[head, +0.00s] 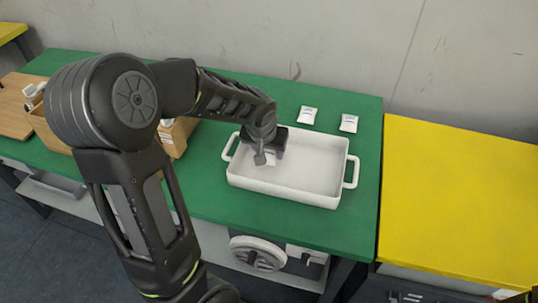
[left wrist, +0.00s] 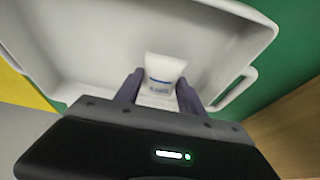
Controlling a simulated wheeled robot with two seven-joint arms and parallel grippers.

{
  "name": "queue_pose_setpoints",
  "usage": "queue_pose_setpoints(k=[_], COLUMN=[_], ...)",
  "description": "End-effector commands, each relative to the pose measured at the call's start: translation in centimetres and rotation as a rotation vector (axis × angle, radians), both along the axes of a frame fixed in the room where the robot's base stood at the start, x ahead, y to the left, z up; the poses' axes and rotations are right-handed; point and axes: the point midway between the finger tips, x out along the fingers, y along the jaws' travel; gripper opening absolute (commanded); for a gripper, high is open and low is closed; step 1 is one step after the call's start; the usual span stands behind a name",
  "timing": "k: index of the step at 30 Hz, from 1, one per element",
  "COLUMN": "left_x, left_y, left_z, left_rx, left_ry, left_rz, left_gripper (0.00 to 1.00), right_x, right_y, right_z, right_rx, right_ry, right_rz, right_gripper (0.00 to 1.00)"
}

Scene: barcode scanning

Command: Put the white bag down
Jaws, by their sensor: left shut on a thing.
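My left gripper (head: 264,154) reaches into the white tray (head: 323,198), near its left side. It is shut on a small white bag (left wrist: 164,72), which shows between its two fingers in the left wrist view, over the tray floor. The bag has blue print on it. In the head view the gripper mostly hides the bag, and whether it touches the tray floor I cannot tell. Two more white bags, one on the left (head: 308,116) and one on the right (head: 349,123), lie on the green table behind the tray. My right gripper is not in view.
The green table (head: 222,207) holds the tray. A yellow table (head: 458,205) adjoins on the right and is clear. A grey wall is behind.

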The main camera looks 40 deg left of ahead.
Motion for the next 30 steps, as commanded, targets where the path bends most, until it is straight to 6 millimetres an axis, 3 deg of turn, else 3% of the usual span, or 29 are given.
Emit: queue_pose_setpoints(k=[4, 16, 17, 24, 30], left_x=[0.0, 0.0, 0.0, 0.0, 0.0], left_y=[0.0, 0.0, 0.0, 0.0, 0.0], left_z=[-1.8, -2.3, -2.2, -2.1, -2.1], left_rx=[0.000, -0.001, -0.001, -0.001, 0.000], left_ry=[0.002, 0.000, 0.000, 0.000, 0.000], left_rz=[-0.001, -0.001, -0.001, -0.001, -0.001], left_gripper=[0.06, 0.06, 0.48, 0.68, 0.68], right_x=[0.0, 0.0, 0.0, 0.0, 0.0], right_y=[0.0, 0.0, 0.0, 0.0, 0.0], right_z=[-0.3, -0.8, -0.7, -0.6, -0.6], right_rx=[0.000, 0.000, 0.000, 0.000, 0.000], right_ry=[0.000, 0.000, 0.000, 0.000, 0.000], right_rz=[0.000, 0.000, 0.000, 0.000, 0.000], right_gripper=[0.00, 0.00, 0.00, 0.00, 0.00])
